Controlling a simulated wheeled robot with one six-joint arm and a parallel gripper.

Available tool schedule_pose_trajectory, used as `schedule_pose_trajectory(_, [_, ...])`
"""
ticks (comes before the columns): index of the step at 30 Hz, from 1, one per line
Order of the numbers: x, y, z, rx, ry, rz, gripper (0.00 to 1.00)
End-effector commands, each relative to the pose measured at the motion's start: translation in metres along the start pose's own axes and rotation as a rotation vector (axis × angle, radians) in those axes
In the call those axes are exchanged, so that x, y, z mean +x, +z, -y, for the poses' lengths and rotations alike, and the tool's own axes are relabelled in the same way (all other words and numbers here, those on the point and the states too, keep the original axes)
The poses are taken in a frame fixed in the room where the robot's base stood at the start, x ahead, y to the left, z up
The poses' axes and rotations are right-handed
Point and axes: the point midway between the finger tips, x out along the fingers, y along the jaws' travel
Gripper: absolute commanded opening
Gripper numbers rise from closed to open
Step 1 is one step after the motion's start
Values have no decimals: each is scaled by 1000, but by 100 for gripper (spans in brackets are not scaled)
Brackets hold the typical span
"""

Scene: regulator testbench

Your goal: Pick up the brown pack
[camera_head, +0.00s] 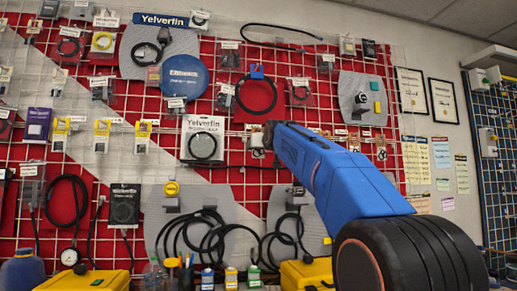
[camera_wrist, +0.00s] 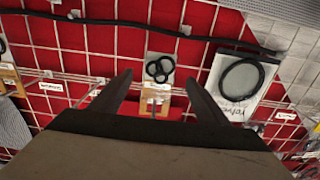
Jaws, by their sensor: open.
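A brown pack (camera_wrist: 156,101) hangs on the red grid wall. In the wrist view it has a brown card part and a grey part with black rings. My gripper (camera_wrist: 159,78) is open, with one finger on each side of the pack in that view. The pack appears to lie beyond the fingers; I cannot tell whether they touch it. In the head view my blue arm reaches to the wall and my gripper (camera_head: 270,131) is small and dark, partly covering the pack (camera_head: 257,141).
A white Yelverfin pack (camera_head: 203,139) with a black ring hangs close by, left of my gripper in the head view. Another brownish pack (camera_wrist: 10,80) is at the left edge of the wrist view. A long black hose (camera_wrist: 140,27) crosses the wrist view. Yellow cases (camera_head: 307,273) stand below.

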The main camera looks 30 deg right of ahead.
Motion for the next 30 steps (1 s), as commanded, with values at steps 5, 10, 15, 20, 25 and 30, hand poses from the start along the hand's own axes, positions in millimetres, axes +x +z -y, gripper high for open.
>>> schedule_pose_trajectory(5, [8,0,0,0,0,0,69])
schedule_pose_trajectory(10, [29,0,-1,0,0,1,69])
schedule_pose_trajectory(15, [47,-1,-1,0,0,1,69])
schedule_pose_trajectory(20, [54,-1,-1,0,0,1,69])
schedule_pose_trajectory(25, [55,-1,-1,0,0,1,69])
schedule_pose_trajectory(30, [55,-1,-1,0,0,1,42])
